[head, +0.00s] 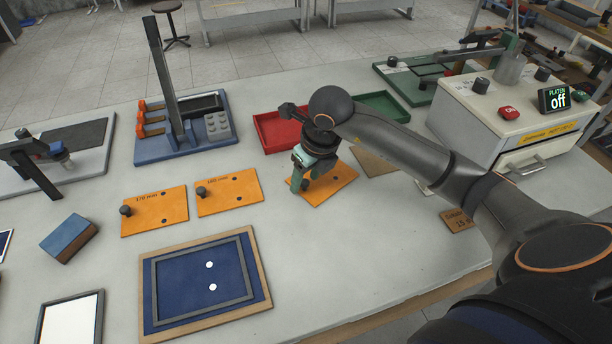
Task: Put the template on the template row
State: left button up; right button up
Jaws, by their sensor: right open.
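Several orange templates lie flat in a line across the table. The left one, marked 170 mm (157,218), and the middle one (232,195) each have a dark knob at the left end. The third orange template (337,187) lies to the right, under my right gripper. My right gripper (304,181) is open and points down over the left part of this template. The gripper hides that part and any knob there, and I cannot tell whether it touches. My left gripper is not in view.
Behind the templates stand a red tray (268,137), a green tray (384,100) and a blue fixture with a tall post (207,150). A brown card (375,162) lies to the right. A blue wood-edged board (165,330) and a blue block (75,236) lie in front.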

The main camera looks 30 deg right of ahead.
jog(key=v, duration=1.2)
